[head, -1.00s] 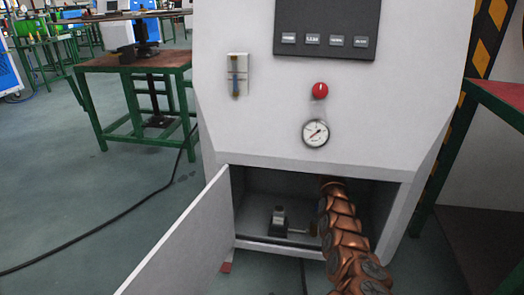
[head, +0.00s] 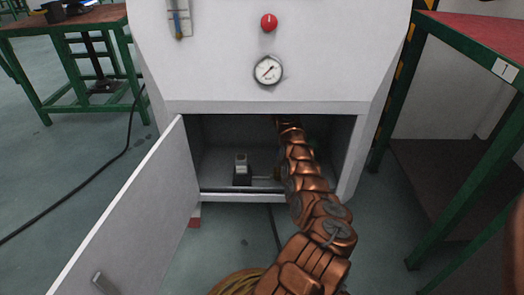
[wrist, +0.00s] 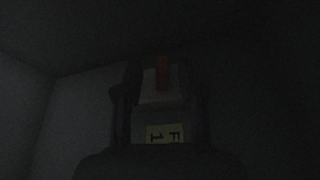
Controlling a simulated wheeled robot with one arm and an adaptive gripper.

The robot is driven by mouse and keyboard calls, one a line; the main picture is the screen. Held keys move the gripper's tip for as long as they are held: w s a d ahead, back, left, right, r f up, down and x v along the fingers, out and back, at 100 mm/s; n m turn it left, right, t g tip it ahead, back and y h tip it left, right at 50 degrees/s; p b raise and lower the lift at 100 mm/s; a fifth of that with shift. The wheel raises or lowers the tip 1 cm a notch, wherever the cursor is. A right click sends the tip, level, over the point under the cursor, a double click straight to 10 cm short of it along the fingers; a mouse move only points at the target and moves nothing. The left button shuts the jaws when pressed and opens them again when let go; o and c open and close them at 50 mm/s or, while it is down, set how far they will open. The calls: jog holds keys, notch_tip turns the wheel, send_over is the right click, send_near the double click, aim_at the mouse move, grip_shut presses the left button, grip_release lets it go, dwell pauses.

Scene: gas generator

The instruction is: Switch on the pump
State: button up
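My copper-coloured arm reaches into the open lower compartment (head: 225,135) of the white machine in the head view. Its far end goes into the dark back, so my gripper is hidden there. In the dark wrist view, my gripper (wrist: 162,85) shows as two dark fingers standing apart. Between or behind them is a pale grey box (wrist: 155,100) with an upright orange-red part (wrist: 162,72), which looks like a switch. A yellowish label (wrist: 165,133) reading "F 1" is below it. Contact cannot be told. A small grey and black device (head: 241,168), perhaps the pump, stands on the compartment floor.
The compartment door (head: 135,215) hangs open to the left. Green-framed tables stand left (head: 75,105) and right (head: 445,160). A black cable (head: 85,205) runs along the floor.

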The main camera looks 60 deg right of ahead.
jog(key=shift+f+b, duration=0.35)
jog(key=shift+b, duration=0.4)
